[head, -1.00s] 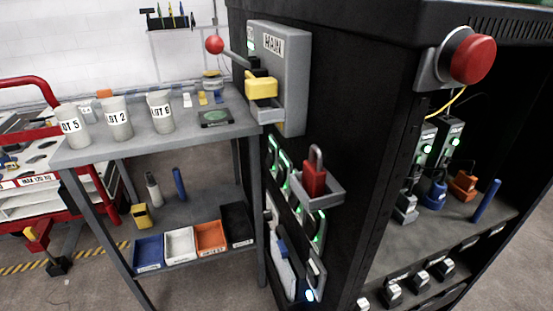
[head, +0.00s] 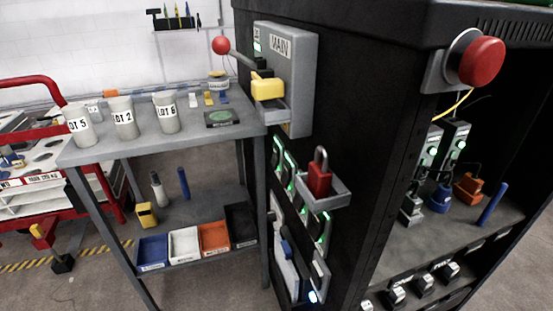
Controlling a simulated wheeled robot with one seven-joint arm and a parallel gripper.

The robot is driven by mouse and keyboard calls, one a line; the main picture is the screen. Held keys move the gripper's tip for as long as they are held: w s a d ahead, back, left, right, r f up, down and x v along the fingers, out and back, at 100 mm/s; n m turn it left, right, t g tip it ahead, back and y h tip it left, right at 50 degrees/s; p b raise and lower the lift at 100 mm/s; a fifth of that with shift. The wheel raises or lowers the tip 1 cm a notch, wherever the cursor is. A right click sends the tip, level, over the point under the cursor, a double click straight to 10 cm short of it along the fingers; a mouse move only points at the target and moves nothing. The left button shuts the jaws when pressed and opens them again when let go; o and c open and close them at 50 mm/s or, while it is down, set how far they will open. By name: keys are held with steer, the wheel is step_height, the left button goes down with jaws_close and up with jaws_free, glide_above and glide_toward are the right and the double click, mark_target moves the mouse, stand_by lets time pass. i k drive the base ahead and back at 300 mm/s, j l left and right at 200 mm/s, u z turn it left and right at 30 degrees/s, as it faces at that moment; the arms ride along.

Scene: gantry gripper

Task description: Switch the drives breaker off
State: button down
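The black control cabinet (head: 375,120) fills the middle and right. On its left side a grey MAIN switch box (head: 298,75) carries a lever with a red ball knob (head: 221,45). Below it is a slanting row of green-lit units (head: 291,170). A row of small dark switches (head: 425,283) lines the lower edge of the open bay at right. Their labels are too small or cut off to read surely, so I cannot tell which switch is the drives breaker. My gripper is not in view.
A red push button (head: 481,61) sticks out at the cabinet's top corner. A small grey tray (head: 340,193) holds a red padlock (head: 320,175). A grey two-shelf table (head: 110,152) with cups and bins stands at left, close to the cabinet. Bare floor shows at lower left.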

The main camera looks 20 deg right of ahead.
mark_target(275, 161)
steer(key=i+j, duration=0.2)
steer(key=j, duration=0.2)
steer(key=i+j, duration=0.15)
steer(key=j, duration=0.2)
steer(key=i+j, duration=0.2)
steer(key=j, duration=0.2)
steer(key=i+j, duration=0.2)
steer(key=j, duration=0.15)
steer(key=z, duration=0.05)
